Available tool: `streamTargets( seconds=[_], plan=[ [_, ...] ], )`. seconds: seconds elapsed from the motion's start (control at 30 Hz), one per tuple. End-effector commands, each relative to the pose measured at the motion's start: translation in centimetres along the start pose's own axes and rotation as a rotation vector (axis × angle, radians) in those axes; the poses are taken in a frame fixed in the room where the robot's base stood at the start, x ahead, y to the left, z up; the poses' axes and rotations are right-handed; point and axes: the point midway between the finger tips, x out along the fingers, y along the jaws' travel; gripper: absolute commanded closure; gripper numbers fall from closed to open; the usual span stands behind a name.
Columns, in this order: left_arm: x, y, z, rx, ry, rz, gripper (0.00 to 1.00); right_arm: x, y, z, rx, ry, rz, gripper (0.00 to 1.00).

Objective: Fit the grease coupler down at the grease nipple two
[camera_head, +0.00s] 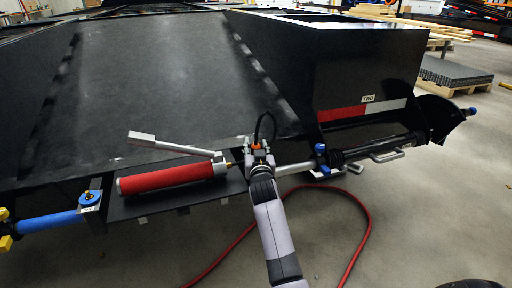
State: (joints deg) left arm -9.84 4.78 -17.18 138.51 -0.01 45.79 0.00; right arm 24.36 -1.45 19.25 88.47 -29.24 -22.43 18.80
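A label reading TWO (368,98) is on the trailer's dark side wall at the right. Below it, a blue-capped fitting (320,148) sits on the bar along the trailer edge; I cannot make out a nipple there. A red grease gun (170,178) with a silver lever (168,143) lies on a dark shelf left of centre. My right gripper (259,148) is at the shelf's right end, beside the gun's head. Its fingers are small and hidden by the wrist, so its opening and any grip on the coupler cannot be told. My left gripper is not in view.
A red hose (368,225) loops over the grey floor. A blue cylinder (48,223) with yellow parts is at the left edge. A curved dark bracket (440,115) with a blue knob (471,111) ends the bar at right. The floor at lower right is mostly clear.

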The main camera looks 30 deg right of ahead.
Motion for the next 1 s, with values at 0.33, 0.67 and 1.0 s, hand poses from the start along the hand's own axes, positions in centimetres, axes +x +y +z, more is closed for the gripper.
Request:
streamTargets(
  seconds=[0.33,0.67,1.0],
  plan=[
    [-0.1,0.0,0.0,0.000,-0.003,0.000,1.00,0.0,0.0,0.0,0.000,0.000,0.000,0.50],
    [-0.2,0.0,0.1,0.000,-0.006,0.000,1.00,-2.1,-0.1,0.1,0.001,-0.002,-0.001,0.50],
    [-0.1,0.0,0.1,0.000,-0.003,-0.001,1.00,-9.2,0.0,0.1,0.002,-0.002,0.000,0.50]
  ],
)
